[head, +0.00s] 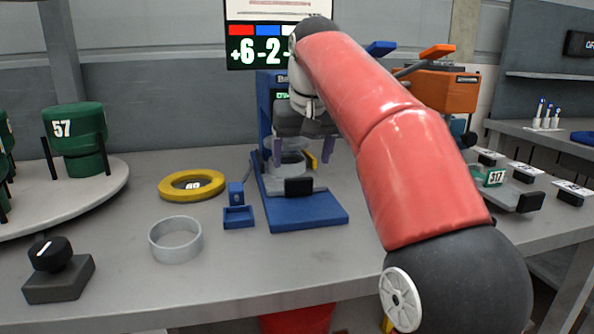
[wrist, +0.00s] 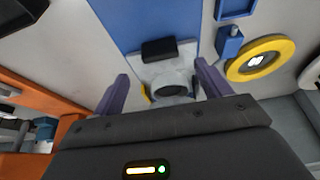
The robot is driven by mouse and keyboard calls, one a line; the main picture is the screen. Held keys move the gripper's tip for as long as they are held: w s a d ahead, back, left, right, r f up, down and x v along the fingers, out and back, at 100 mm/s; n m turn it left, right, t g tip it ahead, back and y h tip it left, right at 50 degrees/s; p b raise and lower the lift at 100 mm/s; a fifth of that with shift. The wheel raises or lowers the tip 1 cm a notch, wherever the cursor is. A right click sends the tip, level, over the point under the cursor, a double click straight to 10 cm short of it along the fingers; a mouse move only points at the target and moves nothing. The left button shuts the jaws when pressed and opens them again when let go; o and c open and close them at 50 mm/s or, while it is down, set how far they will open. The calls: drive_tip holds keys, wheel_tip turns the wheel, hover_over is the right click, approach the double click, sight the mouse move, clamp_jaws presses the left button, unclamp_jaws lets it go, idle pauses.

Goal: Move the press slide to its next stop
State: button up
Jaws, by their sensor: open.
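The blue press (head: 310,212) stands in the middle of the table, partly hidden behind my arm. Its slide is a light grey plate (wrist: 187,52) with a black block handle (head: 298,187) at its front end. The handle also shows in the wrist view (wrist: 158,50). A grey round seat or ring (wrist: 172,91) sits on the plate behind the handle. My gripper (head: 302,158) is open, with purple fingers pointing down above the slide. In the wrist view its fingers (wrist: 161,72) stand apart on either side of the plate, and nothing is held between them.
A yellow ring (head: 192,186), a small blue stand (head: 238,216) and a grey ring (head: 175,240) lie left of the press. A black knob (head: 50,254) is at front left, by a carousel with green cylinders (head: 75,130). An orange machine (head: 440,90) stands behind right.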

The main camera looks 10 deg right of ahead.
sight(299, 179)
drive_tip(key=x, duration=0.6)
drive_tip(key=shift+r, duration=0.1)
drive_tip(key=c, duration=1.4)
drive_tip(key=s+b, duration=0.5)
drive_tip(key=s, duration=1.2)
drive_tip(key=shift+s, duration=0.2)
drive_tip(key=o, duration=1.4)
drive_tip(key=shift+s, duration=0.1)
